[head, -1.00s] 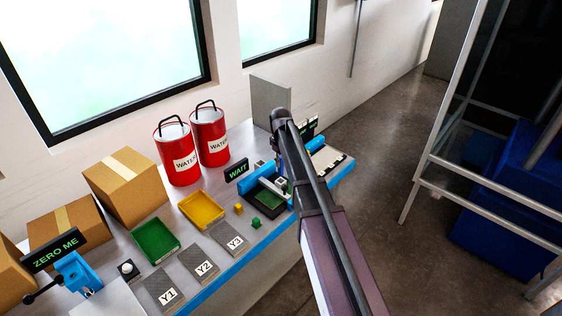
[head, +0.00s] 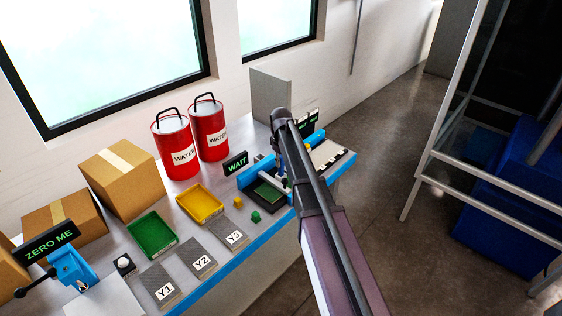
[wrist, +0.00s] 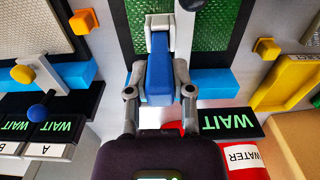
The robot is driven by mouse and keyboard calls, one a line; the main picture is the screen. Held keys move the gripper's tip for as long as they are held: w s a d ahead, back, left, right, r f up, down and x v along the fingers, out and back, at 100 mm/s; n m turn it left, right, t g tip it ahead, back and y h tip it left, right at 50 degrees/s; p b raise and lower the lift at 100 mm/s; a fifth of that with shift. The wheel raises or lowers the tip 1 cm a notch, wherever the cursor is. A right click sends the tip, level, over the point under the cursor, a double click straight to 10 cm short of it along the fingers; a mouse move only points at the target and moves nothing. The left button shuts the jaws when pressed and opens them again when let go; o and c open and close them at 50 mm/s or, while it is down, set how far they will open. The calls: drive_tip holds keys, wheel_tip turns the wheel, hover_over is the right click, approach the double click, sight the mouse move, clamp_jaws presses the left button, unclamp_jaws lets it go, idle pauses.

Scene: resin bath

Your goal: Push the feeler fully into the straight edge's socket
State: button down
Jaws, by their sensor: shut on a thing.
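My gripper (wrist: 160,82) is shut on a blue piece with a grey end, which looks like the feeler (wrist: 159,76). The grey end points toward the top of the wrist view, over a green mesh bed (wrist: 215,25). A pale grey upright piece beside that end may be part of the straight edge (wrist: 184,35); I cannot tell. In the head view a light grey bar (head: 273,181) crosses the bath by the green bed (head: 267,192). My arm hides the gripper's tips there. The socket, and how deep the feeler sits, cannot be made out.
A light-blue rail (wrist: 215,84) and a WAIT sign (wrist: 222,123) stand near my gripper. A yellow block (wrist: 267,48) lies beside the bed. Red water cans (head: 176,148), a yellow tray (head: 200,203) and a green tray (head: 152,235) stand to the left.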

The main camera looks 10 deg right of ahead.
drive_tip(key=shift+f+b, duration=0.65)
drive_tip(key=shift+f, duration=0.15)
drive_tip(key=shift+f+b, duration=0.75)
drive_tip(key=shift+f, duration=0.05)
idle(0.7)
drive_tip(key=shift+c, duration=2.1)
unclamp_jaws()
drive_tip(key=shift+r, duration=0.2)
wheel_tip(320, 180, up, 10)
drive_tip(key=p, duration=1)
drive_tip(key=shift+f, duration=0.15)
drive_tip(key=s+f+m+b, duration=0.1)
drive_tip(key=s+m, duration=0.6)
drive_tip(key=s, duration=2.2)
drive_tip(key=shift+f, duration=0.25)
drive_tip(key=shift+a, duration=0.1)
